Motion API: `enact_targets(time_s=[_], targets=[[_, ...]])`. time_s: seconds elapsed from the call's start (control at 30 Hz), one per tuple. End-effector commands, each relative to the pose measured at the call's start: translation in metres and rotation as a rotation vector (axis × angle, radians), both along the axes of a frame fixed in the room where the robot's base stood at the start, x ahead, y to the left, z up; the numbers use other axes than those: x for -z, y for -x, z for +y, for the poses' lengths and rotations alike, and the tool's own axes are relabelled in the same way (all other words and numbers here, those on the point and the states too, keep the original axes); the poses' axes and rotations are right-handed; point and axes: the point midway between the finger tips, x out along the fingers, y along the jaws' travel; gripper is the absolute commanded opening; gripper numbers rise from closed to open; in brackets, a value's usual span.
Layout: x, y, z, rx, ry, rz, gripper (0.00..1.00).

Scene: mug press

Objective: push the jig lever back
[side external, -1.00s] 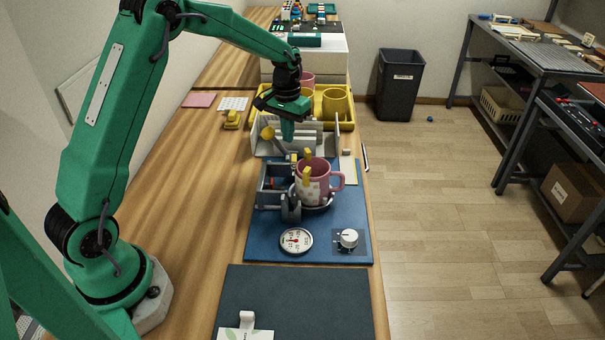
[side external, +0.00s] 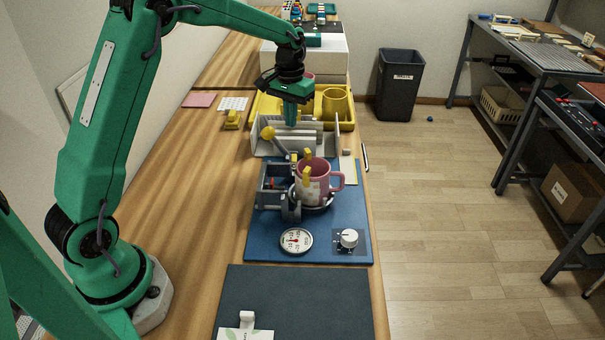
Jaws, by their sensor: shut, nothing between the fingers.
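The jig lever (side external: 277,143) is a grey arm with a yellow ball knob. It leans up and left, away from the jig (side external: 270,184). The jig is grey, on a blue base board (side external: 340,215). A pink mug (side external: 316,184) with a pale patterned wrap sits upright in it, with yellow pads at its rim and side. My gripper (side external: 291,121) is shut and empty, pointing down, to the right of the lever knob and slightly higher in the picture. It appears apart from the lever. Its depth relative to the knob is hard to judge.
A pale slotted rack (side external: 330,136) stands just behind the jig. Behind it is a yellow tray (side external: 347,121) with a yellow mug (side external: 335,105) and another partly hidden mug. A gauge (side external: 296,241) and a knob (side external: 348,239) sit at the front. A dark mat (side external: 290,300) lies nearer.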

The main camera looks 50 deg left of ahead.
Motion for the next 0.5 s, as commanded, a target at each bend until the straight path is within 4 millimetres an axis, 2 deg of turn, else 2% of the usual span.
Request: enact_targets(time_s=[0.3,0.5], targets=[[-0.018,-0.002,-0.002,0.0,0.0,-0.001,0.0],[-0.023,-0.003,-0.003,0.0,0.0,0.0,0.0]])
